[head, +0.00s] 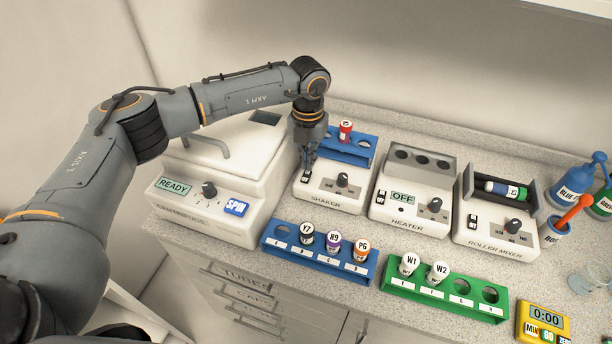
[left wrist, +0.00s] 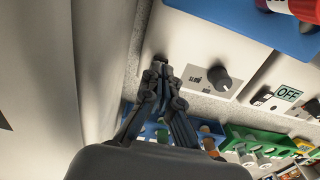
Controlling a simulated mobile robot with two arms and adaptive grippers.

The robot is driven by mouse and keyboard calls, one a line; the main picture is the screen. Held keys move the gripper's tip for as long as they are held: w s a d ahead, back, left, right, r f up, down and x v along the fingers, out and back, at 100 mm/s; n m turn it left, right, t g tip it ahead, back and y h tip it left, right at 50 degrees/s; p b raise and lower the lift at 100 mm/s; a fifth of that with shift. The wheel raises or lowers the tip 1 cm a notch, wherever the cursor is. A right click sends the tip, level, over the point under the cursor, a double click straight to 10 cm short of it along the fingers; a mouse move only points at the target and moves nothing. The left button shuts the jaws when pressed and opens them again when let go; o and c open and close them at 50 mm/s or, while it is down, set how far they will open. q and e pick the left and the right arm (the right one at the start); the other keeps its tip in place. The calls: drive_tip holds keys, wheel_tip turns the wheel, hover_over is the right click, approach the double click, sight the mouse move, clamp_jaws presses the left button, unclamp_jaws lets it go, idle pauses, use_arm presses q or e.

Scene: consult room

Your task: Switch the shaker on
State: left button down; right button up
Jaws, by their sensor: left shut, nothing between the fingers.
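The shaker (head: 325,197) is a white box with a black dial knob (head: 342,180) and a small black rocker switch (head: 306,177) at its front left. A blue tray (head: 360,150) on top holds a red tube (head: 345,130). My left gripper (head: 309,166) points down with its fingers together and empty, right at the switch. In the left wrist view the shut fingertips (left wrist: 161,72) are over the shaker's panel, left of the knob (left wrist: 219,77), and the switch is hidden behind them. I cannot tell whether the fingertips touch it. My right gripper is not in view.
The centrifuge (head: 205,215), showing READY, stands close on the left. The heater (head: 412,205), showing OFF, and the roller mixer (head: 497,225) stand to the right. A blue rack (head: 318,262) and a green rack (head: 443,292) with tubes lie in front.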

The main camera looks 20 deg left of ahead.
sight(308, 173)
use_arm(q)
drive_tip(key=shift+s+f+b, duration=0.1)
drive_tip(key=shift+f+b, duration=0.75)
drive_tip(key=shift+f, duration=0.3)
idle(0.7)
drive_tip(key=shift+r+p, duration=0.5)
drive_tip(key=shift+r, duration=0.25)
drive_tip(key=shift+r+p, duration=1.35)
drive_tip(key=shift+r, duration=1.45)
